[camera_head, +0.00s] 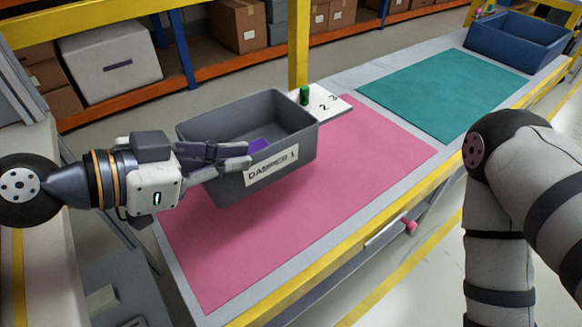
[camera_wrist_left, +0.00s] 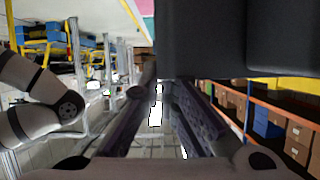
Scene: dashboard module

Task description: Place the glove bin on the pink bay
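The only bin near my arms is a grey open-topped bin (camera_head: 290,150) labelled "DAMPER 1"; no label reading glove shows. It is over the pink bay (camera_head: 335,205), towards its far left. I cannot tell for certain whether its base touches the bay. A purple patch shows inside it. My left gripper (camera_head: 245,156) reaches in from the left, its fingers closed about the bin's near-left rim; the exact contact is partly hidden. In the left wrist view the dark bin (camera_wrist_left: 205,40) fills the upper right, beyond the fingertips (camera_wrist_left: 157,82). My right gripper is out of view.
A teal bay (camera_head: 445,90) lies to the right, with a blue bin (camera_head: 515,40) beyond it. A white plate (camera_head: 330,102) with a green cylinder (camera_head: 304,95) stands behind the grey bin. A yellow rail (camera_head: 360,240) edges the bench. The pink bay's near part is clear.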

